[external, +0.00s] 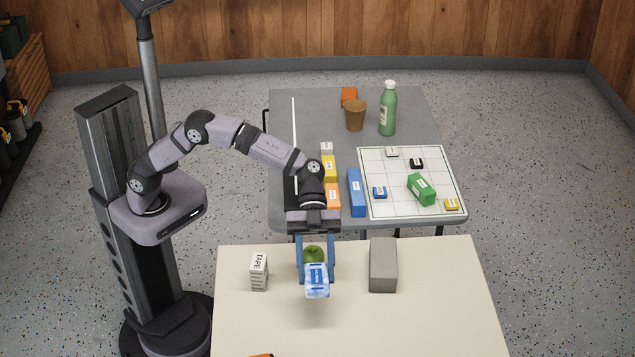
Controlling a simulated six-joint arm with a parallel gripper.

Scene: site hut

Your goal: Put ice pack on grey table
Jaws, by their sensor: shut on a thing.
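The ice pack (317,284), a blue and white labelled pack, is between the blue fingers of my gripper (316,268). The gripper is shut on it and points down over the cream table (420,320) in front. A soft shadow below the pack suggests it is held above the surface. The grey table (330,125) stands behind the cream one, with its front edge behind my gripper. The far sides of the pack are hidden.
A green round thing (312,251) shows behind the pack. A tape box (259,272) and a grey block (383,265) flank it. The grey table bears several coloured blocks, a white grid board (405,205), a brown cup (355,115) and a green bottle (388,110). Its back-left part looks clear.

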